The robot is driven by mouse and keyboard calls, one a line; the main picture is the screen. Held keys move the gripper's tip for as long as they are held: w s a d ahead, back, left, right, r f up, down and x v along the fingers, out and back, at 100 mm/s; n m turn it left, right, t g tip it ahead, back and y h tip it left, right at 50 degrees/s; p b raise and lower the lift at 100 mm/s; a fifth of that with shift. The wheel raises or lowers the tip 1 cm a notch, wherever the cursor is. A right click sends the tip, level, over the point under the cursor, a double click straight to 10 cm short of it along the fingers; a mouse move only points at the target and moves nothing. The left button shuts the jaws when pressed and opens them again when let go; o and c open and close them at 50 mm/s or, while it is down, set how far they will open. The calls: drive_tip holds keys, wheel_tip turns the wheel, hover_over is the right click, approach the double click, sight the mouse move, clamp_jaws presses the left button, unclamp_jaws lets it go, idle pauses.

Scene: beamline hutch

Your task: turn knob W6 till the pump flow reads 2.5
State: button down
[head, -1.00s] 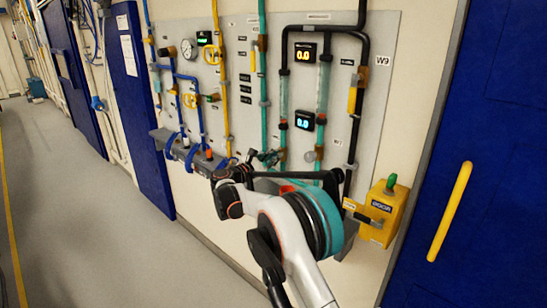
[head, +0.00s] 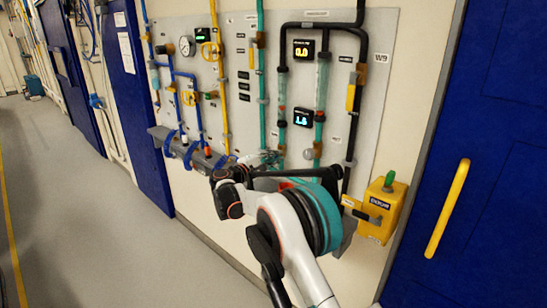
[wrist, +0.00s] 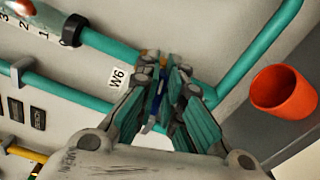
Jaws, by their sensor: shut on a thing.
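My gripper (wrist: 165,88) is shut on knob W6 (wrist: 155,100) on the teal pipe; the fingers hide most of the knob, leaving a blue sliver between them. The white W6 label (wrist: 118,77) is beside the fingertips. In the head view my gripper (head: 268,160) is at the panel, below the flow tubes, and small. The lower digital display (head: 303,117) shows blue digits that look like 1.6 or 1.8. The upper display (head: 304,49) shows orange digits that look like 0.0. I cannot read which one is labelled pump flow.
An orange-red cup (wrist: 283,90) is right of my gripper in the wrist view. A yellow box with a green knob (head: 381,210) is on the wall to the right. A blue door (head: 480,150) with a yellow handle is further right. The floor at left is clear.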

drive_tip(key=shift+f, duration=0.15)
idle(0.4)
drive_tip(key=c, duration=1.7)
unclamp_jaws()
drive_tip(key=v, duration=1.2)
